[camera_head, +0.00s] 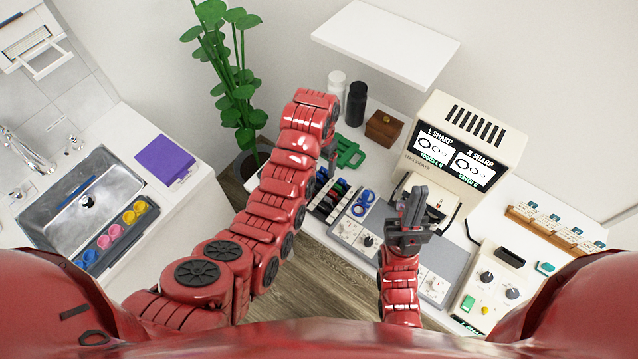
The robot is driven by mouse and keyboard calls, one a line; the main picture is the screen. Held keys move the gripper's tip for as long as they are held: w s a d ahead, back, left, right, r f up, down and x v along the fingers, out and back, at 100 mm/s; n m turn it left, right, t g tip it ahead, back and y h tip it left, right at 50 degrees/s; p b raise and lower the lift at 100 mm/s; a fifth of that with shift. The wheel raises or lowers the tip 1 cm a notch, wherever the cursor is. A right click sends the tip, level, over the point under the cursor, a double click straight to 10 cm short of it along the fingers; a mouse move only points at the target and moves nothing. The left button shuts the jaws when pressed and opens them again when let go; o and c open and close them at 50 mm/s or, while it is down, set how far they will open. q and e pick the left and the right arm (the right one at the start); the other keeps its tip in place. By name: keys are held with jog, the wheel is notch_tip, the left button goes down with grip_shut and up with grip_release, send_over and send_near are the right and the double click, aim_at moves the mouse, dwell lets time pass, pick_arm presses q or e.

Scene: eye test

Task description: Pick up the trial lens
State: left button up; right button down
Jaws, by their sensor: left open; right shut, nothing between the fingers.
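Several small items with black, red, blue and green parts sit in a dark rack (328,197) on the counter; they may be trial lenses, but they are too small to tell. A blue ringed item (363,203) lies just right of the rack, on a grey panel. My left gripper (331,163) points down above the back of the rack, partly hidden by its arm; it is open. My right gripper (416,198) is shut and empty, in front of the lens viewer (465,150), hiding part of its lower front.
The viewer's screen (450,160) reads "L SHARP" and "R SHARP". A green handled item (349,153), a brown box (384,129), and black (356,103) and white bottles (337,87) stand behind. A wooden card rack (553,233) is at right. A sink (80,205) is at left.

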aim_at(319, 179)
pick_arm(q)
jog(key=shift+f, duration=0.25)
jog(key=shift+f+p, duration=0.2)
jog(key=shift+p, duration=0.3)
notch_tip(319, 179, down, 3)
jog(key=shift+r+p, duration=0.15)
jog(key=shift+p, duration=0.85)
jog(key=shift+f+p, duration=0.3)
jog(key=shift+f, duration=0.8)
grip_shut()
